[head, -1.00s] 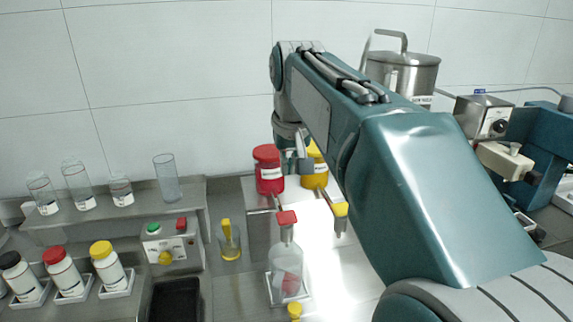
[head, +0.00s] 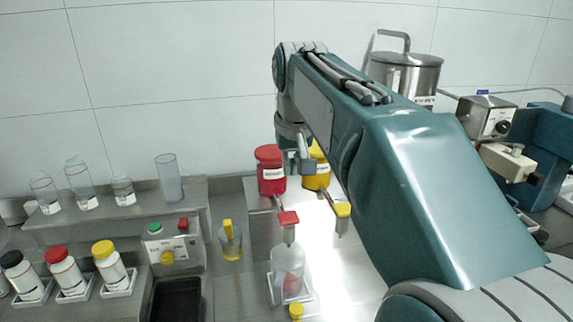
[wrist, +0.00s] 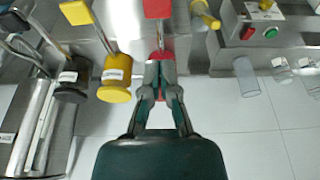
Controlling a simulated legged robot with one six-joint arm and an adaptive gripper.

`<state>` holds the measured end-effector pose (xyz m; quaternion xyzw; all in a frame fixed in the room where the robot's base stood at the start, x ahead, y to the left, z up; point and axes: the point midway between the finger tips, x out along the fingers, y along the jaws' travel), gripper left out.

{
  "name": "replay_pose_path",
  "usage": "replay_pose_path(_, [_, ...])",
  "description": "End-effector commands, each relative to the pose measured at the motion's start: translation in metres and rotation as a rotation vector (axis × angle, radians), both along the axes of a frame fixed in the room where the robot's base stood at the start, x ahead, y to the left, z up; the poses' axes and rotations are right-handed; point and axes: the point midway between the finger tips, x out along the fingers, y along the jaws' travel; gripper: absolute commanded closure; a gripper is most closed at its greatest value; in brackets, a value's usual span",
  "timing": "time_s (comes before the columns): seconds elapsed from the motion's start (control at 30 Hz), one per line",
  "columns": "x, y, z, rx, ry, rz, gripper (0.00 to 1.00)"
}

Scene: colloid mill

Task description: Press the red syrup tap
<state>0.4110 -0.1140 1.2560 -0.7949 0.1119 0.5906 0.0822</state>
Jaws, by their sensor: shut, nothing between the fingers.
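The red syrup tap (head: 288,217) has a flat red top and sits at the front of the red syrup jar (head: 271,172), above a clear bottle (head: 288,262). My gripper (head: 306,166) is behind the tap, beside the red jar and partly hidden by my arm. In the wrist view the red tap (wrist: 157,8) is cut by the top edge. My gripper (wrist: 160,62) is shut and empty there, its tips apart from the tap's top. The fingers cover most of the red jar in that view.
The yellow tap (head: 342,209) and yellow jar (head: 316,176) stand close on the right. A steel pot (head: 404,75) stands at the back right.

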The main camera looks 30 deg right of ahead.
Motion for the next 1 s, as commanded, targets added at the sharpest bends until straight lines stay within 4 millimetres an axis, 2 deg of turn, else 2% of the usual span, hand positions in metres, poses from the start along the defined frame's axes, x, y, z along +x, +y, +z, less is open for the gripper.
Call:
replay_pose_path(0.53, [0.002,-0.001,0.001,0.004,0.014,0.000,1.00])
replay_pose_path(0.8, [0.021,-0.008,0.012,0.050,0.175,0.000,1.00])
replay_pose_path(1.0, [0.027,-0.011,0.018,0.078,0.268,0.000,1.00])
